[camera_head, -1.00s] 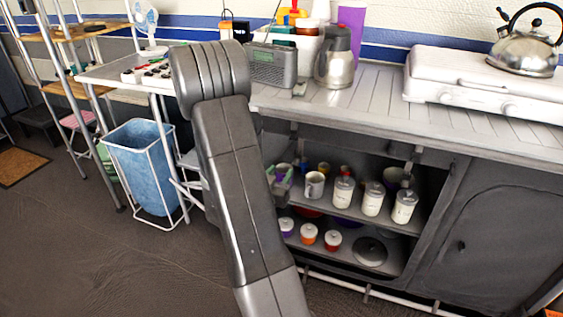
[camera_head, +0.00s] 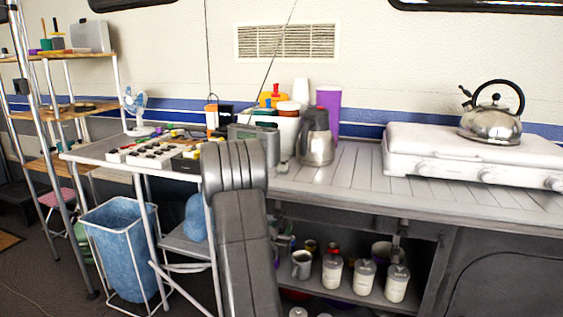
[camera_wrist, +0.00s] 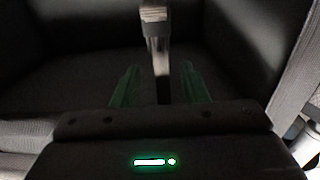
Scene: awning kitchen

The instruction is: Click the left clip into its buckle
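I cannot make out the left clip or its buckle in either view. In the wrist view my gripper (camera_wrist: 158,88) has its two green fingers apart. A pale upright bar (camera_wrist: 155,40) with a thicker grey upper part shows between and beyond the fingers. I cannot tell whether it touches them or what it belongs to. The surfaces around it are dark and blurred.
The counter (camera_head: 350,180) carries a steel jug (camera_head: 315,145), a radio (camera_head: 258,138) and a white stove (camera_head: 420,160) with a kettle (camera_head: 490,122). Shelves below hold a mug (camera_head: 301,265) and white jars (camera_head: 365,278). A side table (camera_head: 95,152) and blue bin (camera_head: 120,245) stand left.

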